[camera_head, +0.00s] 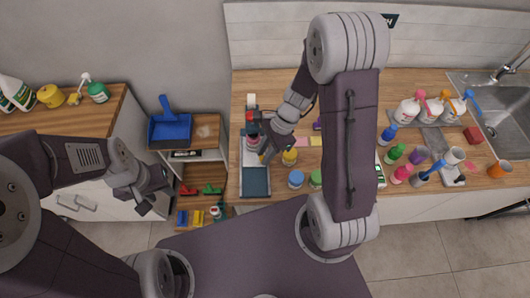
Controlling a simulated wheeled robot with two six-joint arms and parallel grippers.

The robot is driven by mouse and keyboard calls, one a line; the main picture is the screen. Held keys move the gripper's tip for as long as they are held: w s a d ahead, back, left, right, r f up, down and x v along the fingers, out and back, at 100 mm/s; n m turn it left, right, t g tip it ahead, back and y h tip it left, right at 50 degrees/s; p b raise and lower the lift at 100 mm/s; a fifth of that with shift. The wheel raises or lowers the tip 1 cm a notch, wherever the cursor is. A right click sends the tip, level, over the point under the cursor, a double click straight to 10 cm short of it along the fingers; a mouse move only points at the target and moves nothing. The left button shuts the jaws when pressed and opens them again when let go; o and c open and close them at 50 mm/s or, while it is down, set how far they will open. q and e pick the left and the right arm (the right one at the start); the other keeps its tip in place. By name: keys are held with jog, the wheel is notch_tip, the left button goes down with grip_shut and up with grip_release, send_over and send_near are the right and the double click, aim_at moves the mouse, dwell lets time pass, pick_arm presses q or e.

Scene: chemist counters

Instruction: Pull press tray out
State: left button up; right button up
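A press (250,133) with a grey frame and a red part stands on the wooden counter, left of centre. Its dark teal tray (256,182) lies at the press's front, near the counter's front edge. My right gripper (265,152) reaches down over the press, just behind the tray; its fingers partly hide the press. I cannot tell whether they touch it or are shut. My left gripper (155,200) hangs in front of the left cabinet, away from the press. Its fingers look apart and empty.
Yellow (289,157), blue (296,179) and green (315,179) containers stand right of the press. A shelf (207,155) with a blue dustpan (170,128) is at the left. Bottles and a sink (500,115) are at the right. My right arm hides the counter's middle.

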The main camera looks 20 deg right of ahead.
grip_shut()
dwell(1.2)
